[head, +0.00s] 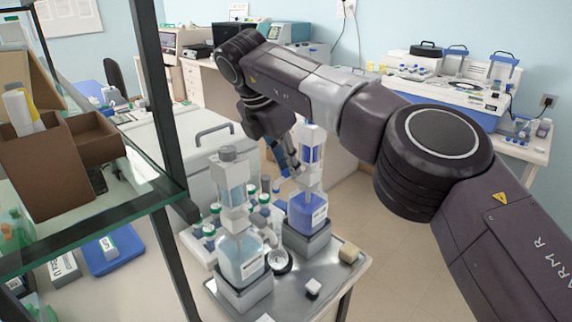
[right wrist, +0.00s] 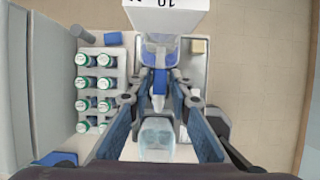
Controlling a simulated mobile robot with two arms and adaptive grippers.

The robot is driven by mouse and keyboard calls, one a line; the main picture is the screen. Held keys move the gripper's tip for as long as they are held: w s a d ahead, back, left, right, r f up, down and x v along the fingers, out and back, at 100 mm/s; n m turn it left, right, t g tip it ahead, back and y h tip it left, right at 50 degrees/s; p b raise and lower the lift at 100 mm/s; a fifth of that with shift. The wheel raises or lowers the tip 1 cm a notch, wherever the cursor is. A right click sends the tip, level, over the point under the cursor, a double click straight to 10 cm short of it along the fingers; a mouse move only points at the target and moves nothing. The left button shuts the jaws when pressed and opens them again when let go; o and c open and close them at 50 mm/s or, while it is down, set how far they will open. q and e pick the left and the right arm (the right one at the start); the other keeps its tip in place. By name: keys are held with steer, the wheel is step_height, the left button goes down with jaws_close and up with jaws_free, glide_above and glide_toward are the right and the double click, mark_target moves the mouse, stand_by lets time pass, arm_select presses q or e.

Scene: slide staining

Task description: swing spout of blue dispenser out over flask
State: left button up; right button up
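The blue dispenser (head: 307,213) stands upright on a grey block on the small metal table. In the right wrist view its white head marked "10" (right wrist: 166,14) is at the top, with a blue-tipped spout (right wrist: 158,88) below it. My right gripper (right wrist: 158,80) has its fingers spread on both sides of the spout, with the spout between them. In the head view this gripper (head: 287,163) is just left of the dispenser's upper part. A clear vessel (right wrist: 156,138) lies lower between the fingers; I cannot tell if it is the flask. My left gripper is not in view.
A clear dispenser (head: 241,258) stands close in front and left of the blue one. A rack of capped bottles (right wrist: 97,82) is to the left. A glass shelf (head: 95,222) is at far left.

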mark_target(278, 180)
steer(key=shift+o, duration=0.9)
steer(key=shift+r, duration=0.15)
steer(key=v, duration=0.7)
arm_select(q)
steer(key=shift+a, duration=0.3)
arm_select(e)
steer(key=shift+s, duration=0.1)
